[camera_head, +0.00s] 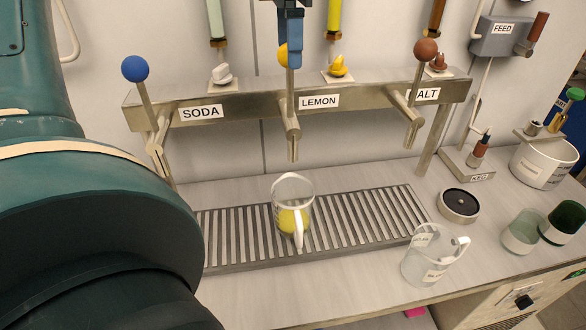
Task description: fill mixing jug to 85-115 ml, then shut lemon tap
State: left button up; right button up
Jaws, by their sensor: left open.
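The clear mixing jug (279,196) stands upright on the drip grate below the lemon tap (292,130). It holds yellow liquid (288,221) in its lower part; the level marks are too small to read. I see no stream between the spout and the jug. The lemon tap's lever stands roughly upright, and its yellow knob (283,55) is partly hidden behind my left gripper (290,62). My left gripper is open, with its blue fingers at the knob; contact is unclear. My right gripper is not in view.
The soda tap with blue knob (135,69) and the third tap with brown knob (426,50) flank the lemon tap. An empty labelled jug (428,262), a round dark-topped device (459,205) and green cups (563,222) stand right of the grate (350,225).

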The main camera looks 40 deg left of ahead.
pick_arm(q)
jog(key=shift+a+r, duration=0.1)
jog(key=shift+r, duration=3.4)
notch_tip(320, 180, up, 8)
jog(key=shift+w+f, duration=0.15)
jog(key=shift+f, duration=0.1)
jog(key=shift+a, duration=0.1)
